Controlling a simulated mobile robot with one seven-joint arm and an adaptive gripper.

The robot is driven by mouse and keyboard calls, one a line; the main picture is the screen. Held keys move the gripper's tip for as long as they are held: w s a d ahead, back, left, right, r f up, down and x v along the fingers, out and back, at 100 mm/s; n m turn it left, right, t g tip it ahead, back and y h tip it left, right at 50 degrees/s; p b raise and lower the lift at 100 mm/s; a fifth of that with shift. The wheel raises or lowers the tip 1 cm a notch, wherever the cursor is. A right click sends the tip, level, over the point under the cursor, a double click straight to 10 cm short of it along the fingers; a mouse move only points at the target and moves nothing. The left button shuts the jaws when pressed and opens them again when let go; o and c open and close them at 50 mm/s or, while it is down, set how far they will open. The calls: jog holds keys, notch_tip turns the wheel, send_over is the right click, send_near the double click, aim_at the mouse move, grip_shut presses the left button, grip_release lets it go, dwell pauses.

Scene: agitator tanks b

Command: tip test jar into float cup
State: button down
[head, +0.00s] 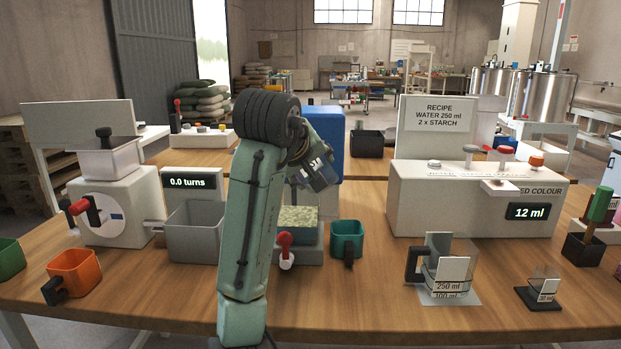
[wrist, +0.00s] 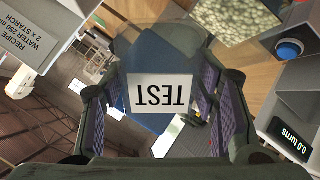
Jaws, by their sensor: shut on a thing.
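My gripper (wrist: 165,112) is shut on the test jar (wrist: 158,50), a bluish see-through jar whose white TEST label reads upside down in the wrist view. Its purple pads stand on both sides of the jar. In the head view my gripper (head: 314,174) is raised above the middle of the table, left of the recipe machine. The jar is hard to make out there, and its contents are not clear. No cup is labelled as the float cup; a teal cup (head: 347,236) stands below and right of my gripper, but I cannot tell whether it is the one.
A grey bin (head: 193,238) and orange cup (head: 74,268) stand left. The white recipe machine (head: 450,200), a measuring jug (head: 447,265) and a small jar (head: 543,285) stand right.

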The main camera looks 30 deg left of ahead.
jog(key=shift+f+m+y+b, duration=0.3)
jog(key=shift+y+b, duration=0.1)
jog(key=shift+b, duration=0.5)
jog(key=shift+f+m+t+y+b, duration=0.15)
jog(key=shift+m+t+y+b, duration=0.45)
jog(key=shift+b, duration=0.65)
jog(key=shift+m+t+y+b, duration=0.3)
jog(key=shift+y+b, duration=0.3)
jog(key=shift+b, duration=0.1)
jog(key=b, duration=0.1)
jog(key=f+m+t+y+b, duration=0.1)
jog(key=b, duration=0.1)
jog(key=shift+w+a, duration=0.15)
jog(key=shift+a, duration=0.15)
jog(key=b, duration=0.1)
jog(key=m+t+b, duration=0.1)
jog(key=shift+a+f+y+b, duration=0.25)
jog(key=shift+f+y+b, duration=0.05)
jog(key=shift+y+b, duration=0.1)
jog(key=shift+w+a+m+t+b, duration=0.1)
jog(key=shift+m+t+b, duration=0.2)
jog(key=shift+a+f+b, duration=0.1)
jog(key=shift+f+b, duration=0.15)
jog(key=shift+b, duration=0.35)
jog(key=shift+m+t+y, duration=0.3)
jog(key=shift+m, duration=0.1)
jog(key=shift+r, duration=0.15)
